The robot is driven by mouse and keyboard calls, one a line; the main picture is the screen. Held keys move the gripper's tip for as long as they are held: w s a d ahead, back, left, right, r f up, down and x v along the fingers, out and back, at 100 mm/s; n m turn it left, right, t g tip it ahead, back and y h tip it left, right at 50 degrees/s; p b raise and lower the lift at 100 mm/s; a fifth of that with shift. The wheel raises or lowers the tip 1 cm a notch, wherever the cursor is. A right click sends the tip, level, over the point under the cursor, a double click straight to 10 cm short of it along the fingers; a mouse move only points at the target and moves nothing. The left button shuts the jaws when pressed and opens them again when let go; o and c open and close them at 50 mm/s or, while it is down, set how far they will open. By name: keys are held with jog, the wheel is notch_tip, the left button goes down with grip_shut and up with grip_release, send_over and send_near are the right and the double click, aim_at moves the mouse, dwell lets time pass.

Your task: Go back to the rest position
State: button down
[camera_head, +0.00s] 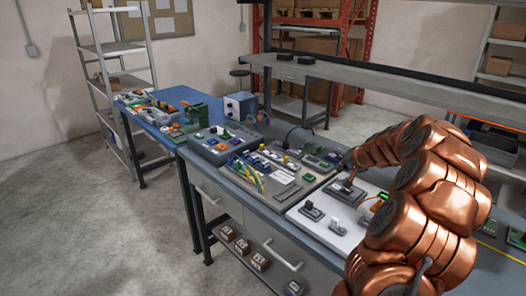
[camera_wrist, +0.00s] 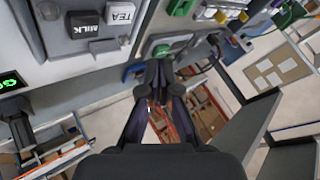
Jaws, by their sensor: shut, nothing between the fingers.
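My copper-coloured arm comes in from the right in the head view and bends over the workbench (camera_head: 262,185). My gripper is small and partly hidden at the arm's end there. In the wrist view my gripper (camera_wrist: 159,75) shows dark fingers brought together, with nothing held between them. Beside the fingertips is a panel with a black MILK button (camera_wrist: 84,23) and a white TEA button (camera_wrist: 120,13). A grey unit with a green button (camera_wrist: 162,50) is close to the fingertips. I cannot tell whether the fingers touch it.
A grey control box (camera_head: 218,145) and boards with switches line the bench. A blue table (camera_head: 170,95) with parts stands behind it, next to a metal shelf (camera_head: 108,50). Small boxes (camera_head: 260,262) sit on the lower shelf. The floor at left is clear.

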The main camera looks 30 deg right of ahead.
jog(key=a+r+n+g+y, duration=0.1)
jog(key=a+r+n+y, duration=0.1)
jog(key=a, duration=0.8)
jog(key=a+r+n+g+y, duration=0.1)
jog(key=a+r+n, duration=0.1)
jog(key=a, duration=0.8)
jog(key=s+a+n+g+y, duration=0.15)
jog(key=s+a, duration=0.25)
jog(key=a, duration=0.4)
jog(key=s+a+n+g, duration=0.15)
jog(key=s+a, duration=0.25)
jog(key=a, duration=0.4)
jog(key=s+a+f+n+g, duration=0.1)
jog(key=s+a, duration=0.3)
jog(key=s, duration=0.2)
jog(key=s+a+n+g, duration=0.1)
jog(key=s+a+g, duration=0.1)
jog(key=s+a, duration=0.35)
jog(key=s+d+f+n+g+h, duration=0.1)
jog(key=s+f+g+h, duration=0.1)
jog(key=s, duration=1.6)
jog(key=shift+s+d+f+n+g+h, duration=0.25)
jog(key=shift+s+n+g+h, duration=0.1)
jog(key=shift+g+h, duration=0.25)
jog(key=shift+d, duration=0.1)
